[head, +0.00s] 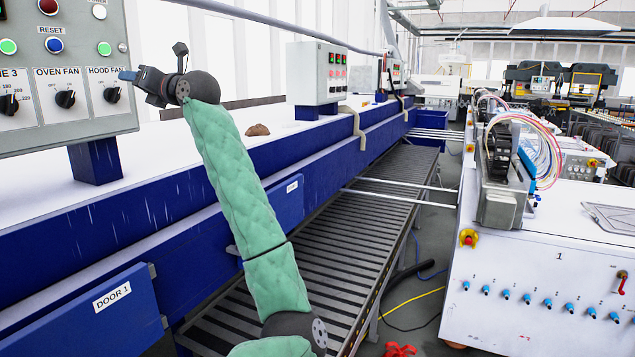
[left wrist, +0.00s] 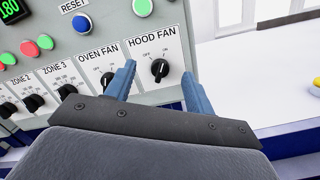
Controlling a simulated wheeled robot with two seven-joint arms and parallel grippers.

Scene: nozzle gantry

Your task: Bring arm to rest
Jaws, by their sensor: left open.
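My left arm (head: 232,180) in its green quilted sleeve rises from the bottom of the head view. Its gripper (head: 122,76) is at the right part of the grey control panel (head: 45,125), close to the HOOD FAN knob (head: 112,94). In the left wrist view the two blue fingers of the gripper (left wrist: 158,70) are spread apart with nothing held. The black HOOD FAN knob (left wrist: 159,69) appears between them, with a visible gap on each side. The OVEN FAN knob (left wrist: 107,81) is left of the fingers. My right gripper is not in view.
The panel stands on a blue post (head: 95,162) above the long blue-and-white machine (head: 150,207). A brown lump (head: 257,130) lies on its white top. A white cabinet (head: 540,265) with blue valves stands at right.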

